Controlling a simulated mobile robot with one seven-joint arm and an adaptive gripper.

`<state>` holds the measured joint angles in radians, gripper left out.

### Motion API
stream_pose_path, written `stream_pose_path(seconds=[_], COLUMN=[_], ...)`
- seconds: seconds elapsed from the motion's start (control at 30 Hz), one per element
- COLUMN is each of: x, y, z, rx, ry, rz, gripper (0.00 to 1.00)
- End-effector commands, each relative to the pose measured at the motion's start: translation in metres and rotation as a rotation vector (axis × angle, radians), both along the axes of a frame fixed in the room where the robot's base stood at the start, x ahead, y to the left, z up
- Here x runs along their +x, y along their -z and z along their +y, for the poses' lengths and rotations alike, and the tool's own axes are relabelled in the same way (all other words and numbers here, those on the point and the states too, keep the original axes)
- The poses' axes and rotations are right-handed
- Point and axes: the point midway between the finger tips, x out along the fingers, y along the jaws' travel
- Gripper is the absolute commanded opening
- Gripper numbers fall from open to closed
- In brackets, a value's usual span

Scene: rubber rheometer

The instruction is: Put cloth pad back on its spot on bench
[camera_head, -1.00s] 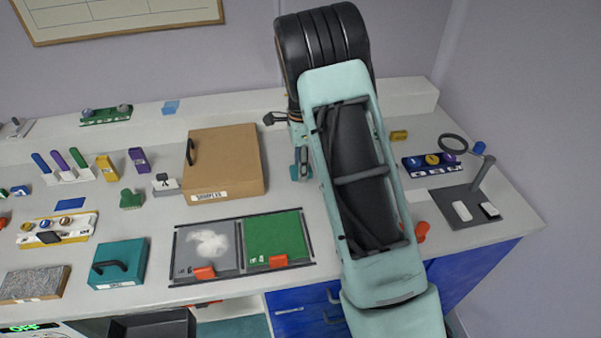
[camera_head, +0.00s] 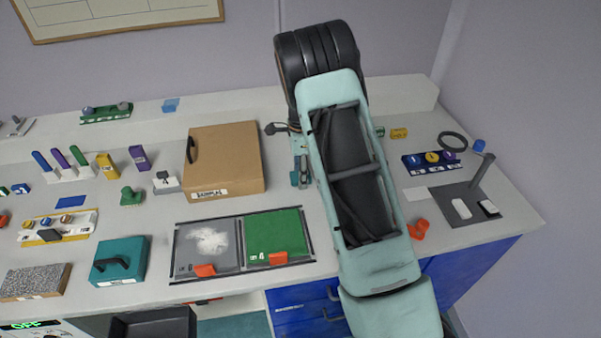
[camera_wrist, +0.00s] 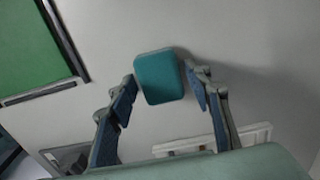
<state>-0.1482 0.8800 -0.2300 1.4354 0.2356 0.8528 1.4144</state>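The cloth pad (camera_wrist: 159,77) is a small teal block with rounded corners in the wrist view. It sits between the two fingertips of my gripper (camera_wrist: 161,79), which close against its left and right sides. The pale bench surface (camera_wrist: 240,40) lies behind it with no contact shadow under the pad, so it looks held above the bench. The pad's spot cannot be made out for certain.
The framed green panel (camera_head: 272,232) lies left of my arm; it also shows in the wrist view (camera_wrist: 35,45). A brown box (camera_head: 224,160) stands behind it. Right of my arm are orange pieces (camera_head: 418,229), a white rectangle (camera_head: 415,194), a dark mat (camera_head: 466,215) and a blue rack (camera_head: 430,161).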

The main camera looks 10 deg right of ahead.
Motion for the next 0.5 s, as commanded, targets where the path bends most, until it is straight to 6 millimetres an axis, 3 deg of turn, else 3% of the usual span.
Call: stream_pose_path(seconds=[0.33, 0.5], x=[0.0, 0.002], y=[-0.002, -0.02], z=[0.0, 0.0], rx=[0.0, 0.0], ry=[0.0, 0.0], rz=[0.0, -0.005], gripper=[0.53, 0.53])
